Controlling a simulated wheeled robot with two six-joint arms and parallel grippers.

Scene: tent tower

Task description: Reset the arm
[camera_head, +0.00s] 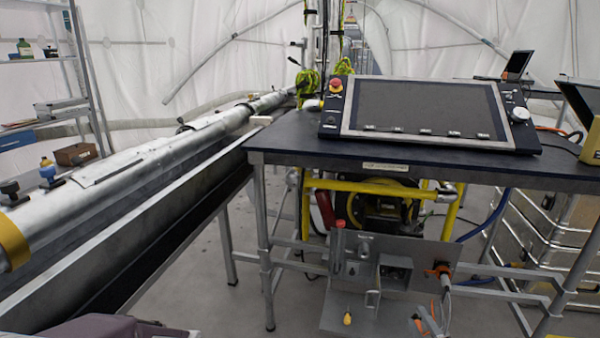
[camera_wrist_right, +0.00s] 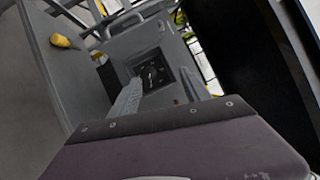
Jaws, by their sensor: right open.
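My right gripper (camera_wrist_right: 165,122) shows at the bottom of the right wrist view as a worn purple-grey body with a dark bolted front strip. It is open, and nothing shows held in it. A similar purple-grey part of mine edges into the bottom left of the head view, by the long black trough. In the wrist view the gripper faces a grey panel with a dark square recess (camera_wrist_right: 155,74), some distance away.
A dark-topped table (camera_head: 440,172) carries a tilted control screen (camera_head: 425,108). A long silver tube (camera_head: 140,165) runs along the left. Metal cases (camera_head: 525,225) stand at right. Floor shows between trough and table.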

